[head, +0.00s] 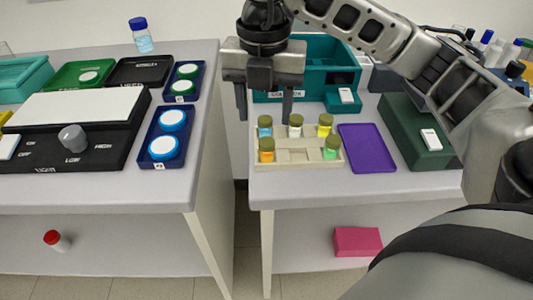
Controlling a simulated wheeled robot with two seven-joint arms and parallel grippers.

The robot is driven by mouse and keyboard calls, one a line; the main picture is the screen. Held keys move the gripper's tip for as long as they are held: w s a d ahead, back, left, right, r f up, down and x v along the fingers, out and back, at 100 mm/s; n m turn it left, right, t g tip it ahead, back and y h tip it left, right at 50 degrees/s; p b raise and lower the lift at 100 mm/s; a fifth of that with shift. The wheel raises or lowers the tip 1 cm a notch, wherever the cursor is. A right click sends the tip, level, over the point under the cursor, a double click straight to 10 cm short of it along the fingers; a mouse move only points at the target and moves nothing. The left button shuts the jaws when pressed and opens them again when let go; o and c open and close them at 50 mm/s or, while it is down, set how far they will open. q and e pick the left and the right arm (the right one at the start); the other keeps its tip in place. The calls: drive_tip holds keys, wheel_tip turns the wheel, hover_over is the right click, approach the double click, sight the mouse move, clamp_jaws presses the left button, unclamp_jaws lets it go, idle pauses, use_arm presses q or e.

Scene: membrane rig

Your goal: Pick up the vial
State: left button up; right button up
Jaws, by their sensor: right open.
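Several small vials with olive caps stand in a beige rack (305,158) on the right table. The back row holds a blue vial (265,131), a white vial (295,131) and a yellow vial (325,131). The front row holds an orange vial (267,156) and a green vial (331,153). My right gripper (265,118) is open and points down above the rack's back left corner, with nothing visible between its fingers. Which vial is meant cannot be told. My left gripper is out of view.
A teal bin (333,68) stands behind the rack. A purple tray (367,148) and a dark green box (415,140) lie to its right. A gap separates the left table (120,195). A red-capped bottle (57,241) and pink box (357,242) are on lower shelves.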

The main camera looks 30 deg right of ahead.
sight(267, 141)
drive_tip(key=f, duration=0.7)
drive_tip(key=shift+s+f, duration=0.2)
drive_tip(key=shift+s, duration=0.1)
drive_tip(key=shift+c, duration=0.3)
drive_tip(key=c, duration=0.9)
